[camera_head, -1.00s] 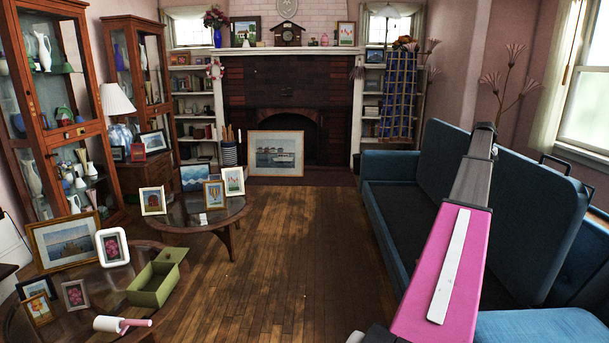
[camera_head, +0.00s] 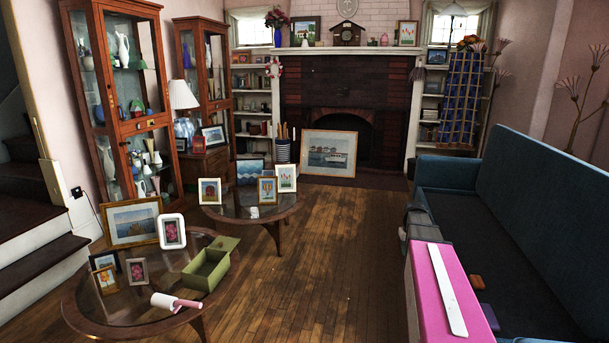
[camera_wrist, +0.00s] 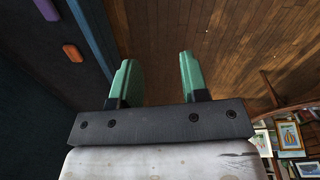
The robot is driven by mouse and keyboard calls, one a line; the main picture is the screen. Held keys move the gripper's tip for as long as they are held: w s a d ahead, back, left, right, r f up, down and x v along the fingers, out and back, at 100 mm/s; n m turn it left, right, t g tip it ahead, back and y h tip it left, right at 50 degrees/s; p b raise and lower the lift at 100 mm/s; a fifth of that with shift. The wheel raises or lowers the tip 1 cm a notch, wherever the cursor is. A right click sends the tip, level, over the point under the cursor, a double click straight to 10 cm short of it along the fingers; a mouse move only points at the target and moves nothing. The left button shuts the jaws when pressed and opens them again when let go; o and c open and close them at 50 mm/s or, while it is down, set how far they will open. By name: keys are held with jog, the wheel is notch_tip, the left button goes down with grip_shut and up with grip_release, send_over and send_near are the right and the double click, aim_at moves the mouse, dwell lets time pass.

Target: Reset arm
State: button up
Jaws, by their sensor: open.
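My gripper (camera_wrist: 157,82) shows in the wrist view with its two green fingers apart and nothing between them. The wooden floor (camera_wrist: 200,30) lies beyond the fingertips. In the head view my pink arm stands at the lower right, in front of the blue sofa (camera_head: 535,200).
The sofa is at the right, with an orange block (camera_head: 476,282) on its seat; the block also shows in the wrist view (camera_wrist: 73,53) near a purple one (camera_wrist: 46,9). Round tables (camera_head: 110,312) with picture frames and a green box (camera_head: 207,272) stand left. The middle floor is clear.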

jog(key=s+a+f, duration=0.3)
jog(key=s+a, duration=0.6)
jog(key=a, duration=0.2)
jog(key=s+a+f, duration=0.3)
jog(key=s+a, duration=0.7)
jog(key=a, duration=0.2)
jog(key=shift+f+n+g+y, duration=0.2)
jog(key=shift+n+g+y, duration=0.1)
jog(key=shift+y, duration=0.1)
jog(key=shift+d, duration=0.1)
